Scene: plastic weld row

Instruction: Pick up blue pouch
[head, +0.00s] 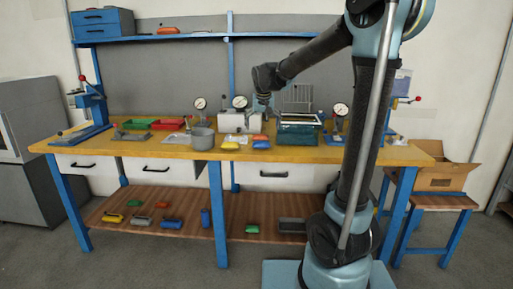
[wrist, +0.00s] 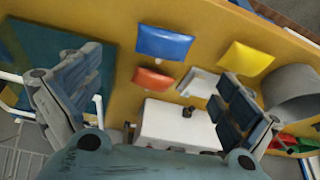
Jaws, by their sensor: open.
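The blue pouch (head: 262,145) lies flat on the yellow bench top, near the front edge and just left of the dark green crate. In the wrist view the blue pouch (wrist: 164,43) is near the top middle, beyond my fingertips and in nothing's grip. My gripper (head: 263,97) is above the bench behind the pouch, pointing down. In the wrist view my gripper (wrist: 155,85) has its two fingers wide apart, open and empty. A red pouch (wrist: 153,78) lies close to the blue one, and a yellow pouch (wrist: 246,58) lies to its right.
A grey bucket (head: 203,138) stands left of the pouches. The dark green crate (head: 297,137) is close on the right. A white box (wrist: 178,127) and gauges stand behind. The lower shelf holds several small items.

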